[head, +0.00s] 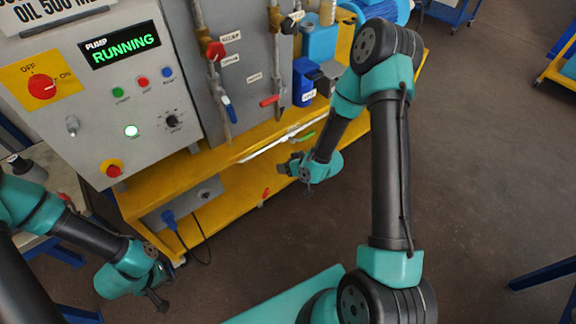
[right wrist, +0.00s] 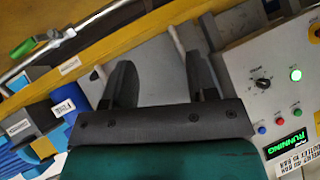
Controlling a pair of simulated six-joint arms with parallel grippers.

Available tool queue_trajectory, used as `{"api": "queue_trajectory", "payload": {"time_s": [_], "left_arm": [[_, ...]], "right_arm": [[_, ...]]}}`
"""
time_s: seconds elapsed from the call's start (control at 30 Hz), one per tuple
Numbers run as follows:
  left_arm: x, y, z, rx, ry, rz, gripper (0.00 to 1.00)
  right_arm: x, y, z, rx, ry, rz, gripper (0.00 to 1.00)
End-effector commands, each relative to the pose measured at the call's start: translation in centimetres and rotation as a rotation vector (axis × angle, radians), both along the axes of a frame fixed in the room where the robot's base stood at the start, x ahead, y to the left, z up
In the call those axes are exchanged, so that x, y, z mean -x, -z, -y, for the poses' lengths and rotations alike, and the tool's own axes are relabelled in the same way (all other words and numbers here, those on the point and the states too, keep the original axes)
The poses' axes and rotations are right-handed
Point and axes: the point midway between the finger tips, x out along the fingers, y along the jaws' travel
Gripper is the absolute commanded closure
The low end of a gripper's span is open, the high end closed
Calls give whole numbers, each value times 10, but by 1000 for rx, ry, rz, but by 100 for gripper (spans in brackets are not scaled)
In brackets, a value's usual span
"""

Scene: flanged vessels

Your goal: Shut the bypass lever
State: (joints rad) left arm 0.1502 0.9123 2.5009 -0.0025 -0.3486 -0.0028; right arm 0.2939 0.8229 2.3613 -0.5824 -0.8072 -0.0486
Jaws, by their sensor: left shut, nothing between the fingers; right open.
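Several small levers show in the head view, and their labels are too small to read, so I cannot tell which is the bypass lever. A red lever (head: 215,51) and a blue lever (head: 229,110) sit on the left pipe. Another red lever (head: 269,101) sits on the right pipe. A green lever (head: 303,138) is on the low pipe along the yellow frame; it also shows in the right wrist view (right wrist: 23,48). My right gripper (head: 294,168) is open and empty, just below and in front of the green lever. My left gripper (head: 158,296) is shut and empty, low at the left.
A grey control box (head: 97,95) with a lit RUNNING display (head: 122,45) stands at the left. Blue containers (head: 304,80) stand right of the pipes. The yellow frame (head: 225,155) runs below.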

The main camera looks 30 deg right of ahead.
Motion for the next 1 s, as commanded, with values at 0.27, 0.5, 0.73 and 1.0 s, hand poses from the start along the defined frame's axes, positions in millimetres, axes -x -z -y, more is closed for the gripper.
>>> {"api": "queue_trajectory", "payload": {"time_s": [0.27,0.5,0.73,1.0], "left_arm": [[0,0,0,0,0,0,100],[0,0,0,0,0,0,100],[0,0,0,0,0,0,100],[0,0,0,0,0,0,100]], "right_arm": [[-7,0,-13,-8,-32,-37,69],[-33,0,-66,10,-138,-240,92],[-62,-10,-116,152,-168,-457,100],[-101,-48,-159,420,-39,-582,100]]}}
